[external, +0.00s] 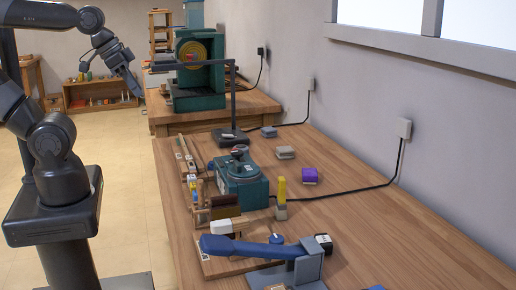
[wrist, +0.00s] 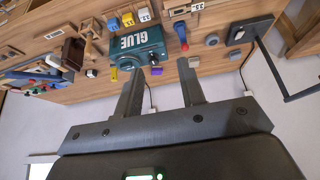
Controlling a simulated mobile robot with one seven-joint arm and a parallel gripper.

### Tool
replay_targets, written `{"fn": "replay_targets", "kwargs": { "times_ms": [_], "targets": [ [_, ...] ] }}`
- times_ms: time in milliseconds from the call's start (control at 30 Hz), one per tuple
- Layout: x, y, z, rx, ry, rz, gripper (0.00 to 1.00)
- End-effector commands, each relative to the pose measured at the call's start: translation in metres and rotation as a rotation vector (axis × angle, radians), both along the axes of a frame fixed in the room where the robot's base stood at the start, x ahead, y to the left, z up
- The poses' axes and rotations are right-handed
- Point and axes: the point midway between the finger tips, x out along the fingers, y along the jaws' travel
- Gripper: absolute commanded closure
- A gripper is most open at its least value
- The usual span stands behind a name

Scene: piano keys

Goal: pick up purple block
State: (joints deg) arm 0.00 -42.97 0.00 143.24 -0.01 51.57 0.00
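The purple block (external: 309,175) lies on the wooden workbench (external: 345,215), to the right of the green machine, near the black cable. In the wrist view a small purple block (wrist: 157,71) shows between my fingertips in the picture, but well beyond them. My gripper (wrist: 160,67) is open and empty, with its two dark fingers apart. In the external view my arm is at the upper left, held up off the bench's left side, far from the purple block.
Grey blocks (external: 285,152) and (external: 269,131) lie behind the purple block. The green GLUE machine (external: 243,186), a yellow-topped piece (external: 281,190) and a blue-handled tool (external: 240,246) stand nearby. A black lamp-like stand (external: 230,138) rises at the back. Bench at right is clear.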

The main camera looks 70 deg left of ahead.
Motion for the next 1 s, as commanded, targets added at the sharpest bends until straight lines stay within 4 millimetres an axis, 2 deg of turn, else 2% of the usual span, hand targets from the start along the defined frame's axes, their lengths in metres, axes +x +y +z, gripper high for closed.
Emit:
{"fn": "replay_targets", "kwargs": {
  "times_ms": [267,800,1000],
  "targets": [
    [0.0,0.0,0.0,0.0,0.0,0.0,0.64],
    [0.0,0.0,0.0,0.0,0.0,0.0,0.21],
    [0.0,0.0,0.0,0.0,0.0,0.0,0.2]
  ]
}}
